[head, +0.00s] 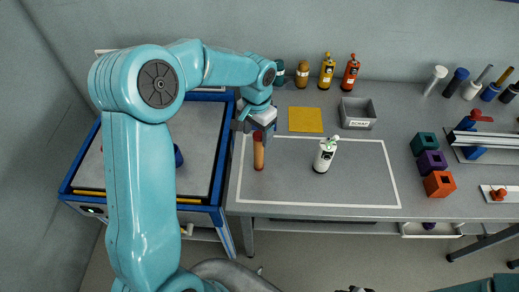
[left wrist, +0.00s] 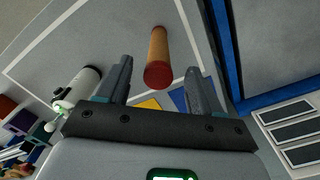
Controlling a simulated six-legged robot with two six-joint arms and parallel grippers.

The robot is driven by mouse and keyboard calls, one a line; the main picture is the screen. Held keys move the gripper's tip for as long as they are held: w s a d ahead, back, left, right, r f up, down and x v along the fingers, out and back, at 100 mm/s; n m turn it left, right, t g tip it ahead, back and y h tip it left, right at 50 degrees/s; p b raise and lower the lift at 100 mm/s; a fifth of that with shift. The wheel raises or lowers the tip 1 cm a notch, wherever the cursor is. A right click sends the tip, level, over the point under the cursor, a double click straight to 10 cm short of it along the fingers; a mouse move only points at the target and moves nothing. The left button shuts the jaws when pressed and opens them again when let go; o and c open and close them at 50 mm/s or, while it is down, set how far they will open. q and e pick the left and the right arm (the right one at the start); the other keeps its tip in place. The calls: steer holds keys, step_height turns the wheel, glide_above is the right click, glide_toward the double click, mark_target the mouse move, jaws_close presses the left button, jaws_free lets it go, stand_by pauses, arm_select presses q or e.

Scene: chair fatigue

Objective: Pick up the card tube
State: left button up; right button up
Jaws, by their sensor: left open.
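The card tube (head: 258,154) is an orange-brown cylinder on the grey table, inside the left part of the white outline. In the left wrist view the card tube (left wrist: 157,58) lies between the lines of the two fingers, its reddish-brown end towards the camera. My left gripper (head: 257,128) is open and empty just above the tube's upper end. In the left wrist view the left gripper (left wrist: 158,78) has clear room on both sides of the tube. Contact with the tube does not show. My right gripper is not in view.
A white bottle (head: 325,155) stands right of the tube. A yellow square (head: 306,120) and a grey scrap bin (head: 357,113) are behind. A blue-framed cart (head: 217,185) is close on the left. Coloured blocks (head: 438,184) stand at the right.

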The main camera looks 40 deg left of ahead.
mark_target(258, 144)
arm_select(q)
steer(key=shift+s+d+f, duration=0.15)
steer(key=shift+s+f, duration=0.05)
steer(key=shift+f, duration=0.25)
steer(key=f+p, duration=0.1)
steer(key=f, duration=0.1)
steer(key=w+f, duration=0.1)
steer(key=f, duration=0.2)
steer(key=shift+p, duration=0.35)
steer(key=shift+s+r, duration=0.1)
steer(key=shift+s, duration=0.1)
steer(key=shift+c, duration=0.7)
steer(key=shift+w, duration=0.15)
steer(key=c, duration=1)
